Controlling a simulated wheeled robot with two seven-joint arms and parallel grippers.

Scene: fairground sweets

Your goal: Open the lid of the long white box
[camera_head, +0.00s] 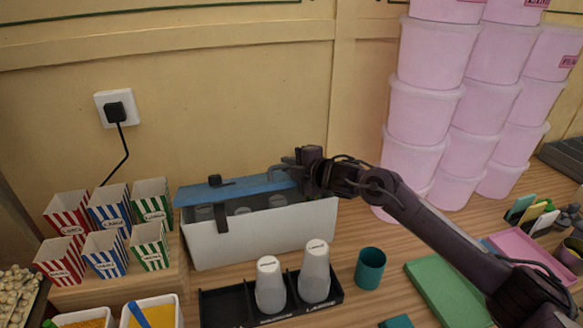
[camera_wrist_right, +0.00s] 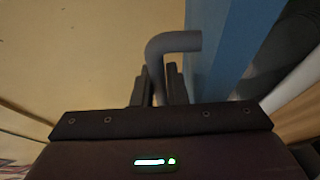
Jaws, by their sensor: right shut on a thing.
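The long white box (camera_head: 265,236) stands on the wooden counter against the wall. Its blue lid (camera_head: 245,188) is raised and tilted, and the box is open enough that several pale round tops show inside. My right gripper (camera_head: 291,168) is at the lid's right end, shut on a grey bent handle. In the right wrist view the handle (camera_wrist_right: 172,42) runs between the fingers (camera_wrist_right: 159,85), with the blue lid (camera_wrist_right: 240,35) beside it. My left gripper is not in view.
Striped cartons (camera_head: 108,252) stand left of the box. A black tray (camera_head: 228,304) with white cups (camera_head: 270,285) stands in front, with a teal cup (camera_head: 369,268) to its right. Pink tubs (camera_head: 425,100) are stacked at the back right. A green board (camera_head: 447,292) lies under my right arm.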

